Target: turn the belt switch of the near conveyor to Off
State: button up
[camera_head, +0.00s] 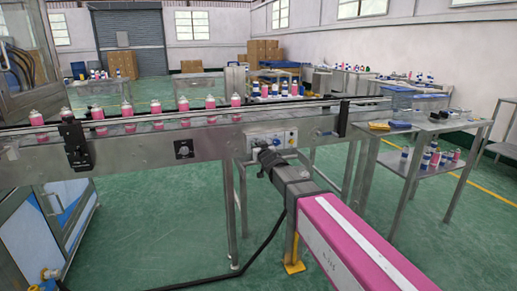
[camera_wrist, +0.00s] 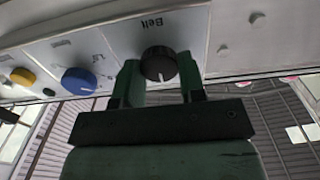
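The belt switch is a round black knob (camera_wrist: 158,64) with a pale pointer mark at its lower edge in the wrist view. The word "Belt" appears upside down above it on the grey control panel (camera_wrist: 228,35). My gripper (camera_wrist: 160,78) has one dark green finger on each side of the knob, very close to it. I cannot tell whether the fingers press on it. In the head view my gripper (camera_head: 267,154) reaches the control panel (camera_head: 259,142) on the near conveyor (camera_head: 215,144), and my arm hides part of that panel. The Off marking is not readable.
A blue knob (camera_wrist: 79,81) and a yellow knob (camera_wrist: 22,77) sit left of the belt switch in the wrist view. Pink cans (camera_head: 210,103) stand along the conveyor. A metal table (camera_head: 433,126) with small items stands right. Green floor (camera_head: 165,225) is open below the conveyor.

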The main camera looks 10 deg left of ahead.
jog(key=shift+n, duration=0.4)
jog(key=n, duration=0.9)
jog(key=shift+s+a, duration=0.1)
jog(key=shift+a, duration=0.05)
jog(key=shift+n, duration=0.3)
dwell(0.3)
jog(key=o, duration=0.9)
jog(key=shift+o, duration=0.2)
jog(key=v, duration=1)
jog(key=shift+s+d, duration=0.3)
jog(key=shift+f, duration=0.1)
